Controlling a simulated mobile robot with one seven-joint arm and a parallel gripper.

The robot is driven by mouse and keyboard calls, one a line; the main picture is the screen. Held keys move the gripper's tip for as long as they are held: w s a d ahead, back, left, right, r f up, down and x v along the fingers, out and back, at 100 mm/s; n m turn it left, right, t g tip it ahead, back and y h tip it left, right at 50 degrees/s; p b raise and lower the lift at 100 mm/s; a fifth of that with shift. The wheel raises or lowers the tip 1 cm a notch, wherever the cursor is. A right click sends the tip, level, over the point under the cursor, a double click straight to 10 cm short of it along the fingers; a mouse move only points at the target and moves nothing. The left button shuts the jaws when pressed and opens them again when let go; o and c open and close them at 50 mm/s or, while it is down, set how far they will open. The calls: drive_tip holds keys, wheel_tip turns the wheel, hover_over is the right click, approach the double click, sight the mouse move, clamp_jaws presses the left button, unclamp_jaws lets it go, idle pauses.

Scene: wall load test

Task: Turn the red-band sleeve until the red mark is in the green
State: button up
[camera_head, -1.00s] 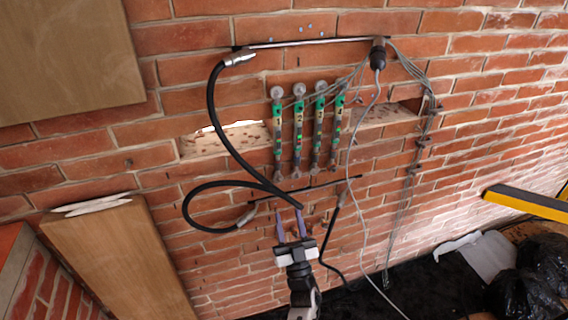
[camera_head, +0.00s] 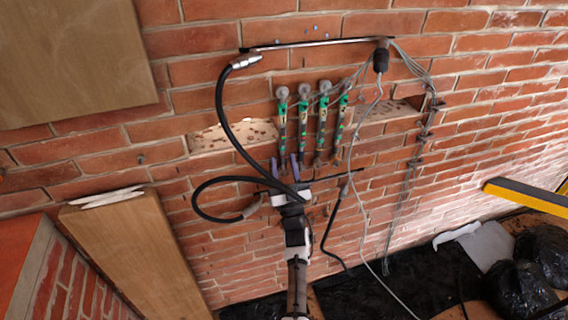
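Several upright rod-like gauges with green sleeves stand side by side over a slot in the brick wall: the leftmost (camera_head: 282,112), the second (camera_head: 303,112), the third (camera_head: 323,112) and the rightmost (camera_head: 341,118). They carry small light and dark marks. The red band, the red mark and the green zone are too small to tell apart. My gripper (camera_head: 284,161) is open, its two purple fingers pointing up, one at each side of the leftmost gauge's lower end in the picture. I cannot tell if they touch it. The gripper body hides what lies just below.
A black hose (camera_head: 226,112) loops left of the gauges and passes close to my gripper. Grey cables (camera_head: 425,120) hang at the right. A lower bar (camera_head: 335,179) crosses beside the gripper. Wooden boards (camera_head: 125,240) stand left; a yellow level (camera_head: 530,200) and black bags (camera_head: 525,285) are right.

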clamp_jaws()
drive_tip(key=h+b, duration=0.1)
drive_tip(key=m+h+b, duration=0.1)
drive_tip(key=shift+a+f+t+b, duration=0.15)
drive_tip(key=shift+f+t+b, duration=0.15)
drive_tip(key=shift+b, duration=0.1)
drive_tip(key=m+h+b, duration=0.1)
drive_tip(key=h, duration=0.1)
drive_tip(key=h+b, duration=0.2)
drive_tip(key=shift+a+r+m+h, duration=0.1)
drive_tip(key=shift+r+m+h, duration=0.1)
drive_tip(key=shift+m+h, duration=0.15)
drive_tip(key=shift+r, duration=0.1)
unclamp_jaws()
